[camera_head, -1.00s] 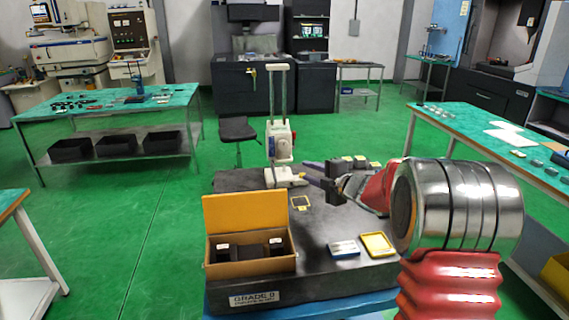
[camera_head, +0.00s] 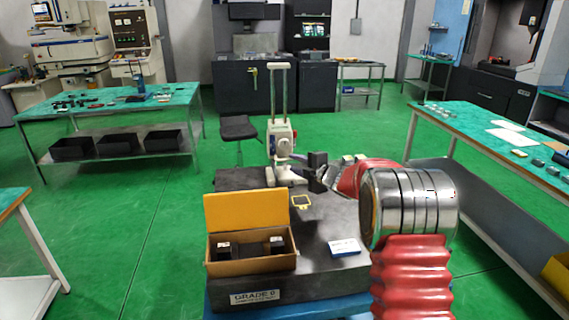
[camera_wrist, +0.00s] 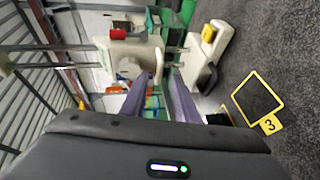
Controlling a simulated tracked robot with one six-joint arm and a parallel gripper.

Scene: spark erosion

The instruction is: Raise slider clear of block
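A white height gauge (camera_head: 279,130) stands at the back of the dark granite plate, with two upright posts. Its white slider (camera_head: 280,143) sits low on the posts, above the pale base (camera_head: 284,172). In the wrist view the gauge appears sideways, its white slider body (camera_wrist: 128,52) beyond my fingertips. I cannot tell which part is the block.
An open orange box (camera_head: 250,258) with dark blocks stands at the granite plate's (camera_head: 318,220) front left. A yellow square frame (camera_head: 301,201) numbered 3 marks the plate in front of the gauge. A white-and-blue case (camera_head: 344,247) lies front right. Green-topped benches (camera_head: 110,98) stand around.

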